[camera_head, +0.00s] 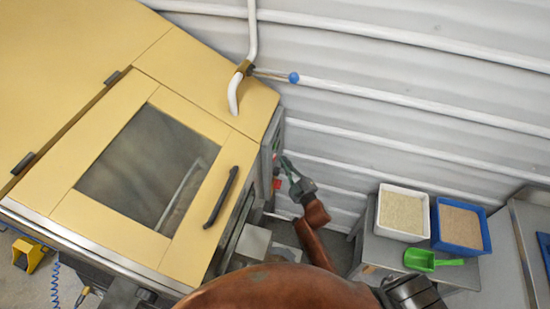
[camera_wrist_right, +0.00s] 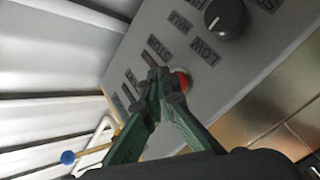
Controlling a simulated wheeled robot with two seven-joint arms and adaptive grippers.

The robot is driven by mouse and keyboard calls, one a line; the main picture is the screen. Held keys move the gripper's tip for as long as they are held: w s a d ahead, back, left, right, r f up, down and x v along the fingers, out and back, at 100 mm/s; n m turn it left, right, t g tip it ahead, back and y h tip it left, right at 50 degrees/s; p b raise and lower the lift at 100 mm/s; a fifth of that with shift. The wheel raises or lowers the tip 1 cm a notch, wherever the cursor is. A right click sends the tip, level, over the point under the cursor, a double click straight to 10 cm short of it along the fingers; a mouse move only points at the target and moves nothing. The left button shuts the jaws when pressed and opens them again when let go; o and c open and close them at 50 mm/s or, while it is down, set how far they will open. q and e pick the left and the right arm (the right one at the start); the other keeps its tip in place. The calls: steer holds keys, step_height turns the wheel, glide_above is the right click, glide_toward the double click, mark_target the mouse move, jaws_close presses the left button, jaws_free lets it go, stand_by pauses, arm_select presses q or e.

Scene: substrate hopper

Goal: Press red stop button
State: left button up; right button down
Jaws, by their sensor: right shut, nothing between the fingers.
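The control panel (camera_wrist_right: 205,65) is a grey face on the side of the yellow machine; its edge shows in the head view (camera_head: 268,155). A red button (camera_wrist_right: 185,78) sits on it near a STOP label, partly hidden behind my fingertips. In the head view a small red part (camera_head: 277,184) shows on the panel side; I cannot tell if it is the same button. My right gripper (camera_head: 284,160) is shut and empty, its green fingers at the panel. In the wrist view its tips (camera_wrist_right: 163,80) overlap the button's edge; I cannot tell whether they touch. My left gripper is not in view.
A black knob (camera_wrist_right: 226,18) is on the panel. The yellow machine (camera_head: 130,100) fills the left. A blue-ended lever (camera_head: 293,77) and white pipe are above the panel. A white bin (camera_head: 383,216), blue bin (camera_head: 436,240) and green scoop (camera_head: 420,260) stand right.

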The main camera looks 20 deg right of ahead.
steer(key=s+d, duration=0.1)
steer(key=d, duration=0.1)
steer(key=s+d+p, duration=0.1)
steer(key=s+d, duration=0.1)
stand_by(0.7)
stand_by(0.6)
steer(key=s+d+f+m+g+h, duration=0.1)
steer(key=s+f+m+g, duration=0.15)
steer(key=s+f, duration=0.7)
steer(key=s+d+f+m+g+b, duration=0.1)
steer(key=s+f+g, duration=0.2)
steer(key=f, duration=1.3)
steer(key=s+f+m+g+h, duration=0.1)
steer(key=s+f+m+g, duration=0.15)
steer(key=s+f, duration=0.7)
steer(key=s+f+m+g, duration=0.1)
steer(key=s+f+g, duration=0.2)
steer(key=s+f, duration=0.5)
steer(key=s+f+m+g+b, duration=0.1)
steer(key=s+f+g, duration=0.2)
steer(key=s+f, duration=0.5)
steer(key=s+f+m+g, duration=0.1)
steer(key=s+f+g, duration=0.2)
steer(key=s+f, duration=0.5)
steer(key=s, duration=1.1)
steer(key=shift+s+m+g, duration=0.2)
steer(key=shift+m+g, duration=0.1)
steer(key=shift+m, duration=0.1)
